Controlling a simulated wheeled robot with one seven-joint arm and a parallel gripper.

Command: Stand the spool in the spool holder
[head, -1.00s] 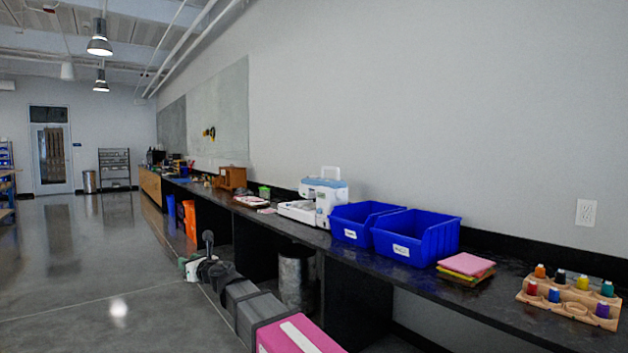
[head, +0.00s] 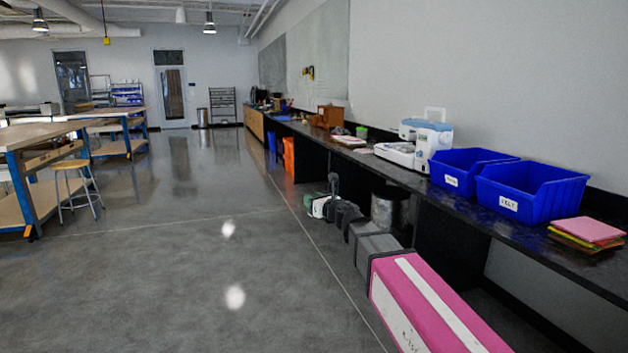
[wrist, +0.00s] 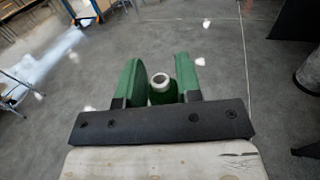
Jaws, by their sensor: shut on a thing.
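My gripper (wrist: 157,68) shows in the wrist view with two green fingers, shut on the spool. The spool (wrist: 163,95) is dark green with a pale ring at its top end, and it sits between the fingers, partly hidden by the dark palm bar. Only floor shows behind it. The spool holder is not in either view now.
A long black counter (head: 400,173) runs along the right wall. On it are blue bins (head: 530,192), a sewing machine (head: 425,140) and stacked coloured sheets (head: 587,232). A metal bin (head: 384,207) stands under it. Open floor lies left, with workbenches (head: 60,135) and a stool (head: 77,185).

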